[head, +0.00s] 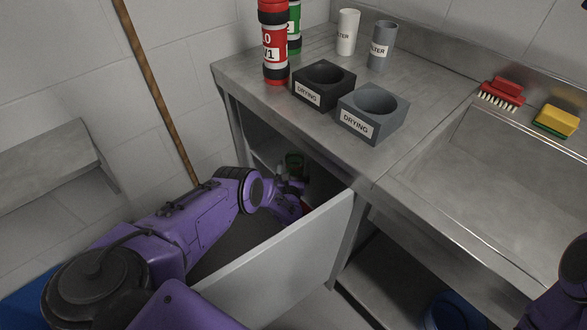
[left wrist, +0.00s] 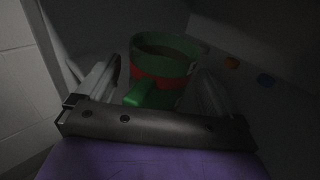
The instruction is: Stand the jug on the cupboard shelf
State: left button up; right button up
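The green jug (left wrist: 167,62) with a red band stands upright inside the dim cupboard in the left wrist view. Its green handle (left wrist: 142,93) points back toward my left gripper (left wrist: 158,92). The gripper is open, with one finger on each side and visible gaps to the jug. In the head view, my left arm reaches through the open cupboard front, and the left gripper (head: 289,186) is small and partly hidden. The green jug (head: 295,161) shows just beyond it. The jug's base is too dark to see clearly. My right gripper is not in view; only part of my right arm shows.
The open cupboard door (head: 275,268) stands close to my left forearm. The steel counter (head: 330,62) above carries bottles, two drying blocks (head: 373,112) and two filter cylinders (head: 382,45). A wooden pole (head: 158,95) leans at the left. A sink (head: 510,160) lies right.

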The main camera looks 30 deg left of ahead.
pick_arm(q)
jog(key=shift+r, duration=0.1)
jog(key=shift+s+d+r+p, duration=0.1)
jog(key=shift+r+p, duration=0.05)
jog(key=shift+p, duration=0.2)
jog(key=p+v, duration=0.1)
jog(key=v, duration=1)
jog(key=shift+s+p, duration=0.35)
jog(key=shift+p, duration=0.05)
jog(key=shift+d, duration=0.15)
